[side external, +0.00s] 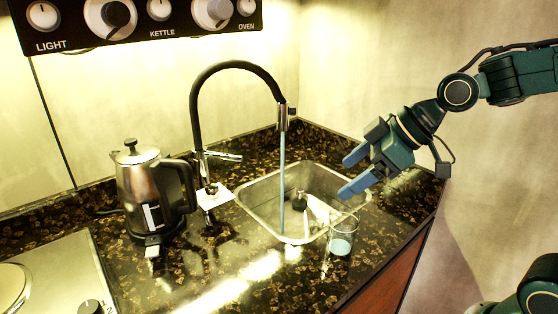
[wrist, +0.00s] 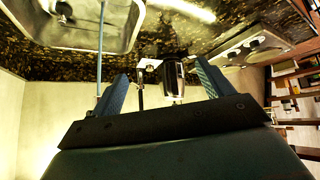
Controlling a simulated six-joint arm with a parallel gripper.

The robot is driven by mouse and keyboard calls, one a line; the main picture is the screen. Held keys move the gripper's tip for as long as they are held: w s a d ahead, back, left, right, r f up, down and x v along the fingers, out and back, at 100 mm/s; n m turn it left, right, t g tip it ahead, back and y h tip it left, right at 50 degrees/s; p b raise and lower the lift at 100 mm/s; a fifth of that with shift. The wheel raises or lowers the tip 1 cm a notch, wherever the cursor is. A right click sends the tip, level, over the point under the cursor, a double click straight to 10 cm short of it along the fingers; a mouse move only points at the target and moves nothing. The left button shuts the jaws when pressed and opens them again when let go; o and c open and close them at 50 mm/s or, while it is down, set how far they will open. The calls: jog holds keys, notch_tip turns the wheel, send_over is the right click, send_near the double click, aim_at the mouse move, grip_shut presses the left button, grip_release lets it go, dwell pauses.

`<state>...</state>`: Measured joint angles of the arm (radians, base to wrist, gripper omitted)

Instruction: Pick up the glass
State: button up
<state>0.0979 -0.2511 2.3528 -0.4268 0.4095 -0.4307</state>
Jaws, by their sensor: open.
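The glass (side external: 342,243) is a clear tumbler with some pale blue liquid low in it. It stands upright on the dark stone counter (side external: 255,288) by the sink's near right corner. My gripper (side external: 351,173) is open and empty, with its two blue fingers pointing left, up in the air over the right side of the sink. In the side view the glass appears below the gripper, clearly apart from it. In the wrist view my gripper (wrist: 162,76) shows both fingers spread with nothing held, and I cannot make out the glass there.
A steel sink (side external: 262,222) holds a white item and a dark object, with water running from the black faucet (side external: 236,66). A steel kettle (side external: 139,190) and a hob (side external: 50,285) stand left. The counter's front edge (side external: 392,262) is close to the glass.

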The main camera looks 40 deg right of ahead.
jog(key=shift+s+d+m+g+h, duration=0.6)
jog(key=shift+s+d+m+h, duration=2.25)
jog(key=shift+s, duration=4.7)
jog(key=shift+w+d+f+n+y, duration=1)
jog(key=shift+w+f+n+y, duration=1)
jog(key=shift+w+f+y, duration=0.5)
jog(key=shift+w+d+f+n+y, duration=1.05)
jog(key=shift+w+f+n+y, duration=1.05)
jog(key=shift+w+f, duration=0.75)
jog(key=shift+w+d+f+n+y, duration=1)
jog(key=shift+w+f+n+y, duration=0.85)
jog(key=shift+w+f+y, duration=0.85)
jog(key=shift+s+f+h, duration=0.25)
jog(key=shift+s, duration=0.15)
jog(key=shift+w+a+f, duration=0.25)
jog(key=shift+a, duration=0.35)
jog(key=shift+a, duration=0.1)
